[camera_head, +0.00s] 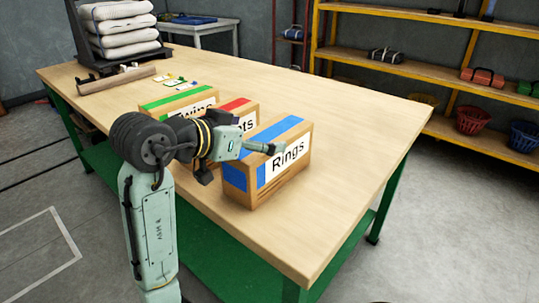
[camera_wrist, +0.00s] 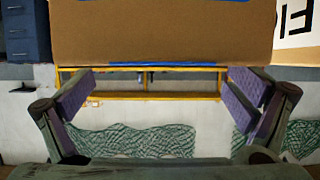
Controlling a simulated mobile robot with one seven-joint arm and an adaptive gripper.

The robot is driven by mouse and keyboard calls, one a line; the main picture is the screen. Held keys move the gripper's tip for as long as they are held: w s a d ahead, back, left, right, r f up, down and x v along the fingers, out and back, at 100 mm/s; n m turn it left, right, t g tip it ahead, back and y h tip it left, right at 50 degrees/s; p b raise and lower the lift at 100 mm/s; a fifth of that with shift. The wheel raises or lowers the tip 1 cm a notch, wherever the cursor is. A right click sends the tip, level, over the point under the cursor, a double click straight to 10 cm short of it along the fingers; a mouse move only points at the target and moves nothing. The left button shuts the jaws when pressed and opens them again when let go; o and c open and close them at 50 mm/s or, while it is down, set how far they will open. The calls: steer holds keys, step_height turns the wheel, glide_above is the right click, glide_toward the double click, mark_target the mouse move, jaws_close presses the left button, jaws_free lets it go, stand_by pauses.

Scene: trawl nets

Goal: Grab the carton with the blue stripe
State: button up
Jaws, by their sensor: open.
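The carton with the blue stripe (camera_head: 268,172) stands upright on the workbench near its front edge, with a white label reading "Rings". My gripper (camera_head: 268,148) is at this carton in the head view, and one finger overlaps its upper part. In the wrist view my gripper (camera_wrist: 162,78) is open, with one finger at each side and nothing between them. Whether the fingers touch the carton I cannot tell.
A red-striped carton (camera_head: 238,105) and a green-striped carton (camera_head: 180,102) stand to the left, partly hidden by my arm. The workbench (camera_head: 345,110) is clear to the right and behind. A yellow shelf (camera_head: 400,68) stands behind it.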

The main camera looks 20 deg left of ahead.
steer(key=shift+x, duration=1.4)
steer(key=shift+f, duration=0.1)
steer(key=shift+c, duration=0.4)
steer(key=c, duration=1.8)
steer(key=shift+c, duration=0.8)
steer(key=shift+r, duration=0.25)
